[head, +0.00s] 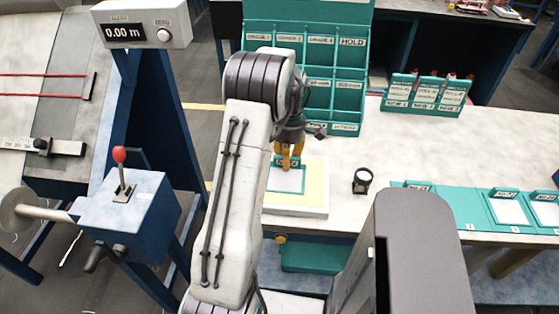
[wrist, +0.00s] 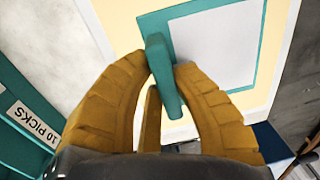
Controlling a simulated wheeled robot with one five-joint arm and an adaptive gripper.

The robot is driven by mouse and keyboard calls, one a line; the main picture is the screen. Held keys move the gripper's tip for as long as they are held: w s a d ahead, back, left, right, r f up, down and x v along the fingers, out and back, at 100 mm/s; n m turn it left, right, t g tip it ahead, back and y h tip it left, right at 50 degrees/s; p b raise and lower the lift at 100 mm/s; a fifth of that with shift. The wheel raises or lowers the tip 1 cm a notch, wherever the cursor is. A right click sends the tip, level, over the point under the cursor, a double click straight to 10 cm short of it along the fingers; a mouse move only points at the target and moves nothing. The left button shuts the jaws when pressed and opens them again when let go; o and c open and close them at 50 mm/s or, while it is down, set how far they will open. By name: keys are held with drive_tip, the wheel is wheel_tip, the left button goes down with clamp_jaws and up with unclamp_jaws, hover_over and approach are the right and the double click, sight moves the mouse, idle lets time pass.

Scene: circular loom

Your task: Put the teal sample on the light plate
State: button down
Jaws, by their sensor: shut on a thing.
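The teal sample (head: 287,181) is a flat teal-framed card with a pale centre and an upright teal tab. My gripper (head: 290,163) is shut on that tab from above. In the wrist view the gripper's yellow fingers (wrist: 162,75) pinch the tab, and the sample (wrist: 213,42) spreads out beyond it. The light plate (head: 316,190) is a pale yellow panel with a white rim, and it also shows in the wrist view (wrist: 272,62). The sample is over the plate; I cannot tell whether it touches it. My arm hides the plate's left side.
A teal labelled rack (head: 345,85) stands behind the plate. A small black round object (head: 362,180) is right of the plate. A teal tray of samples (head: 475,208) lies farther right, a teal card holder (head: 425,95) behind. A blue lever box (head: 125,215) is at left.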

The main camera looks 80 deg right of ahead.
drive_tip(key=shift+f, duration=0.2)
drive_tip(key=c, duration=1.2)
unclamp_jaws()
drive_tip(key=shift+o, duration=0.2)
drive_tip(key=shift+r, duration=0.1)
wheel_tip(320, 180, up, 12)
drive_tip(key=b, duration=0.3)
drive_tip(key=shift+d, duration=0.4)
